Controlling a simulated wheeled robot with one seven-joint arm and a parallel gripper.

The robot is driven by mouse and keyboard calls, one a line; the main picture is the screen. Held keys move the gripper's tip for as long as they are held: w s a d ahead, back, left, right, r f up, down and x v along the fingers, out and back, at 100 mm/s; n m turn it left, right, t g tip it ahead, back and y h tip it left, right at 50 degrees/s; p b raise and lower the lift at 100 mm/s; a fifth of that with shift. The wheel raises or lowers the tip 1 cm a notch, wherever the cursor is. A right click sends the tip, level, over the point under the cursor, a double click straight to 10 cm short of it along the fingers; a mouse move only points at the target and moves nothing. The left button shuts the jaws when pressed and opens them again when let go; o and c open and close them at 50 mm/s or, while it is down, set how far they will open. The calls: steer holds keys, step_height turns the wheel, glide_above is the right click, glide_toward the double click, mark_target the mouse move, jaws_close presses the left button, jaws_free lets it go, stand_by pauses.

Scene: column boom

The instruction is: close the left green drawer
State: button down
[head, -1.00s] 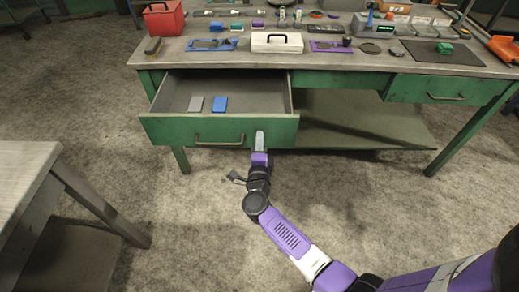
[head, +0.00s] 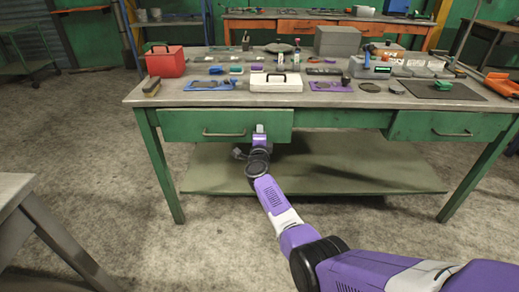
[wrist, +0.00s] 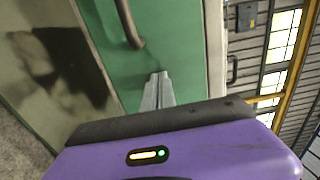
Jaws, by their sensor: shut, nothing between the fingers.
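My gripper (head: 260,128) is at the right part of the drawer front, to the right of the handle. In the wrist view its fingers (wrist: 158,88) are together, empty, and point at the green front, at or very near it.
The workbench top (head: 225,98) carries a red toolbox (head: 165,62), a white case (head: 275,82) and many small items. A second green drawer (head: 448,126) is shut on the right. A lower shelf (head: 330,170) lies beneath. Another table (head: 25,205) stands at near left.

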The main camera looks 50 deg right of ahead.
steer(key=shift+r+b+x, duration=0.2)
steer(key=shift+b+x, duration=0.4)
steer(key=shift+x, duration=0.55)
steer(key=shift+d+r, duration=0.1)
